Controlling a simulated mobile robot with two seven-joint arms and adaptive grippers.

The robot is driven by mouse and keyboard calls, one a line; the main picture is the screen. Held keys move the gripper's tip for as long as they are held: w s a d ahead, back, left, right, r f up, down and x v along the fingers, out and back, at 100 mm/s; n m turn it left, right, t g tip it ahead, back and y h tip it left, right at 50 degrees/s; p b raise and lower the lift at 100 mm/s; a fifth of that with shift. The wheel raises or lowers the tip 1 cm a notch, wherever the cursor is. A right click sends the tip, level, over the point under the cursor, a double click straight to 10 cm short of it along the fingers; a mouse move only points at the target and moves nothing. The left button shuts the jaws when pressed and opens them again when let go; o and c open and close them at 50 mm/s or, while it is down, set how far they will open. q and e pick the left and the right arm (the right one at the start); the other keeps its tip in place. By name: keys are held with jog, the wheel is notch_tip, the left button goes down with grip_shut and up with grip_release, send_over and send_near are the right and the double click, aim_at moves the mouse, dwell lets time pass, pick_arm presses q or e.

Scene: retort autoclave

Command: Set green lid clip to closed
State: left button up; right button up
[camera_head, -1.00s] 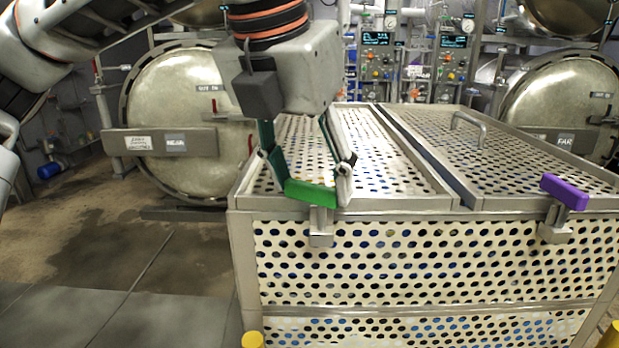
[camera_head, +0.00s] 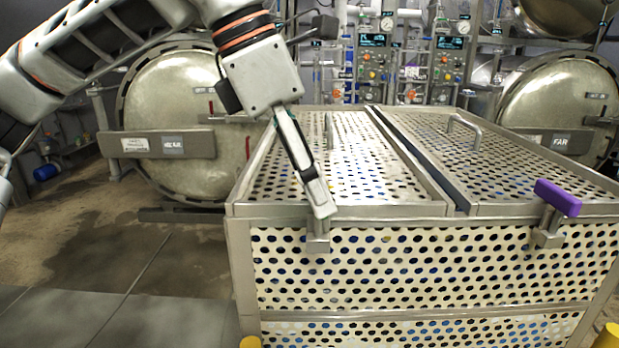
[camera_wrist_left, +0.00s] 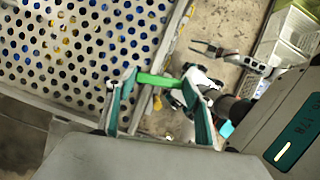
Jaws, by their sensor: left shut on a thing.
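The green lid clip's grey bracket (camera_head: 318,238) sits on the front rim of the perforated basket, left of centre in the head view. My left gripper (camera_head: 322,204) is above it, seen from the side, and its fingers hide the green handle there. In the left wrist view, the green handle (camera_wrist_left: 155,80) lies across between the fingertips of my left gripper (camera_wrist_left: 163,84), which is shut on it. My right gripper (camera_wrist_left: 204,48) shows in the left wrist view, away from the basket, with its fingers apart and empty.
The perforated basket (camera_head: 440,262) has two lid panels and a raised lid handle (camera_head: 466,128). A purple clip (camera_head: 558,198) is on its front rim at the right. Round retort doors stand behind on both sides. The floor at front left is clear.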

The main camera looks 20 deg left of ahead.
pick_arm(q)
jog(key=shift+w+d+m+g, duration=0.1)
jog(key=shift+m+g, duration=0.3)
jog(key=shift+m, duration=0.7)
jog(key=o, duration=1.1)
jog(key=shift+r, duration=0.15)
jog(key=v, duration=1.1)
jog(key=shift+a+r, duration=0.3)
jog(key=shift+f, duration=0.1)
